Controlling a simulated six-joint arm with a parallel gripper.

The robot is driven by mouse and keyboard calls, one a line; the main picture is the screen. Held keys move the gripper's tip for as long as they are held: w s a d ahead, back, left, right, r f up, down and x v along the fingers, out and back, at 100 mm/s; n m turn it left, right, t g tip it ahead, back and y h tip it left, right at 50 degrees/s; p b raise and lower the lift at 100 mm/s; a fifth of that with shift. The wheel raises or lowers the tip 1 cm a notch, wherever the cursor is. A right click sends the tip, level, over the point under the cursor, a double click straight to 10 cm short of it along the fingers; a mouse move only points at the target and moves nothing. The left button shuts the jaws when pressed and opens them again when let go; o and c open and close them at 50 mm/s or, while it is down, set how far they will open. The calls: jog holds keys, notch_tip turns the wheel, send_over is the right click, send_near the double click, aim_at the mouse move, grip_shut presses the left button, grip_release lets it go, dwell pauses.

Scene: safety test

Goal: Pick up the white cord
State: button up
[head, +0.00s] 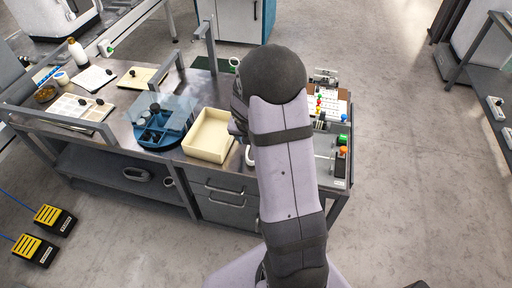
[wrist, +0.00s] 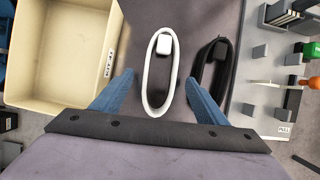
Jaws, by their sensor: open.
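The white cord (wrist: 149,75) is a long closed loop with a white block (wrist: 165,44) at its far end, lying on the dark worktop in the wrist view. A small part of the white cord (head: 250,156) shows beside my arm in the head view. My gripper (wrist: 160,78) is open, its two blue fingers on either side of the loop, apart from it in the picture. Its height above the worktop is hard to tell. A similar black cord (wrist: 203,75) lies just right of the white one, close to my right finger. My arm hides the gripper in the head view.
A cream bin (head: 208,135) stands left of the cord; its wall (wrist: 108,65) is near my left finger. A grey panel (wrist: 258,95) with blocks and a green and an orange part is at the right. A blue round tray (head: 160,130) lies farther left.

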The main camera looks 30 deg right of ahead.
jog(key=shift+b+x, duration=0.3)
jog(key=shift+x, duration=1.35)
jog(key=shift+d, duration=0.1)
jog(key=shift+r, duration=0.1)
jog(key=c, duration=1.2)
jog(key=shift+c, duration=0.2)
notch_tip(320, 180, up, 10)
jog(key=p, duration=0.3)
jog(key=shift+p, duration=0.4)
